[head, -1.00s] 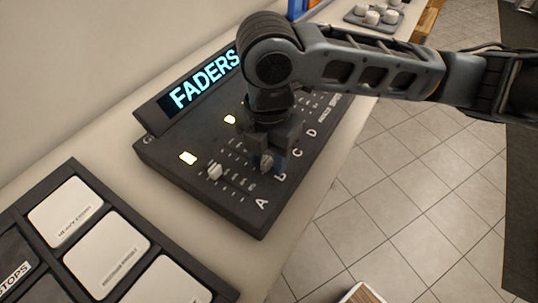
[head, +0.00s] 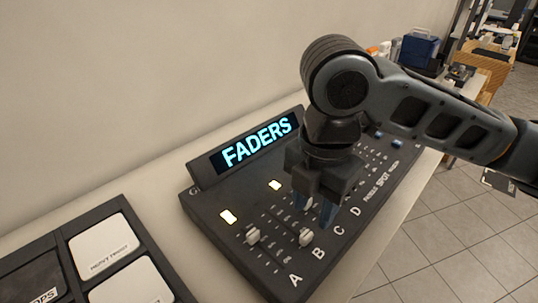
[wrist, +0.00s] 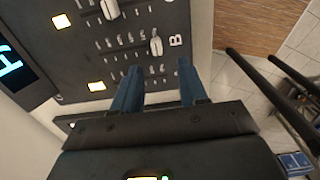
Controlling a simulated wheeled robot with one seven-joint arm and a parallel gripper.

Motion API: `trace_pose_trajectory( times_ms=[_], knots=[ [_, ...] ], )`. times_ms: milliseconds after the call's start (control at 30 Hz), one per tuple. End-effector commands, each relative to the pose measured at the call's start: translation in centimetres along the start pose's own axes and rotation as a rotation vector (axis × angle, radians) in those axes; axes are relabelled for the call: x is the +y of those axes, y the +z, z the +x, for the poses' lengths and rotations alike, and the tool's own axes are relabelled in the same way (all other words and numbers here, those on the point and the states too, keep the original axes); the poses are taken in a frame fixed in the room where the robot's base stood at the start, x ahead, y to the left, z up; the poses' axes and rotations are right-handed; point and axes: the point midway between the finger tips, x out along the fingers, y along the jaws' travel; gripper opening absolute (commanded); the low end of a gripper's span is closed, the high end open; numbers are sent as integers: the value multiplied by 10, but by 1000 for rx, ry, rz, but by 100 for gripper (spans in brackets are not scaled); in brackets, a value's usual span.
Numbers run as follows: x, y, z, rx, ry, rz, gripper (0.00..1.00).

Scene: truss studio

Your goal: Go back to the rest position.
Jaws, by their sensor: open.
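My gripper (head: 316,208) is above the fader console (head: 222,263), its two blue fingers pointing down over the right part of the slots. In the wrist view my gripper (wrist: 158,84) shows its fingers spread apart with nothing between them. Fader knob A (head: 253,236) and fader knob B (head: 306,238) stand in their slots, apart from the fingers. Knob B also shows in the wrist view (wrist: 155,46), beyond the fingertips. A further knob by C is partly hidden behind the fingers. The lit FADERS display (head: 257,141) is at the console's back.
A panel with white keys (head: 100,246) lies at the left of the counter. A blue box (head: 420,47) and other items stand at the far right end.

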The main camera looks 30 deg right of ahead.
Motion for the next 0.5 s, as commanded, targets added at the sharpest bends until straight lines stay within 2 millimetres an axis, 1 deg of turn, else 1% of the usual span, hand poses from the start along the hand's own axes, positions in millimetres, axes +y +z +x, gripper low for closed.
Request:
trace_pose_trajectory(
  times_ms=[167,267,367,500],
  knots=[
    [1,-3,0,8,6,1,43],
    [11,-19,0,58,49,7,43],
    [30,-53,-4,170,139,30,43],
    [62,-113,-22,397,300,98,43]
  ],
)
